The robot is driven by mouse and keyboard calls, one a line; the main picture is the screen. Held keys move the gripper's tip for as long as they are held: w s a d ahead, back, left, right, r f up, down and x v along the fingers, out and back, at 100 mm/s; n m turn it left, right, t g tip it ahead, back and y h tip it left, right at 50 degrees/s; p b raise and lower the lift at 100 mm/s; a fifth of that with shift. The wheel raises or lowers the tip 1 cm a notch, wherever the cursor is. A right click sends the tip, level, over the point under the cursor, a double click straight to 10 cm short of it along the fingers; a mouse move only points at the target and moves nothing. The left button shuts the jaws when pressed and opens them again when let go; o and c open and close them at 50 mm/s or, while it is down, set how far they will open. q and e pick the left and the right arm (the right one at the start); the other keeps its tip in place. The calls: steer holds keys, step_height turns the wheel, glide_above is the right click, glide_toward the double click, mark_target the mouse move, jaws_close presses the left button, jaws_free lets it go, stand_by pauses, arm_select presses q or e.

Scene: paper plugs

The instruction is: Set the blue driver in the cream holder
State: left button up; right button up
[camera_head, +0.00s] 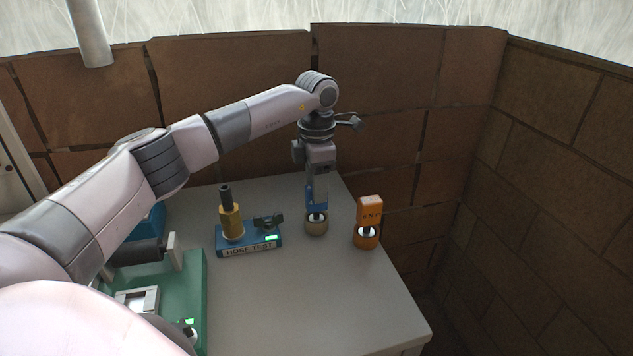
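The blue driver (309,195) is upright, its upper part partly covered by my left gripper (319,185). The gripper points straight down and appears shut around the driver's body. The cream holder (316,229) is a small round tan cup with a pale top, standing on the table directly below the driver. The driver's dark lower end meets the holder's top opening; how deep it sits I cannot tell. My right gripper is out of view.
An orange driver (370,211) stands in an orange holder (366,241) to the right. A blue "HOSE TEST" stand (250,250) with a brass fitting (231,222) is to the left. A green fixture (190,275) lies front left. The grey table's (310,310) front middle is clear. Brown walls stand behind and right.

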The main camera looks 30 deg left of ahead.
arm_select(q)
steer(key=shift+o, duration=0.2)
steer(key=shift+r, duration=0.1)
step_height(320, 180, up, 12)
steer(key=shift+b, duration=0.4)
stand_by(0.5)
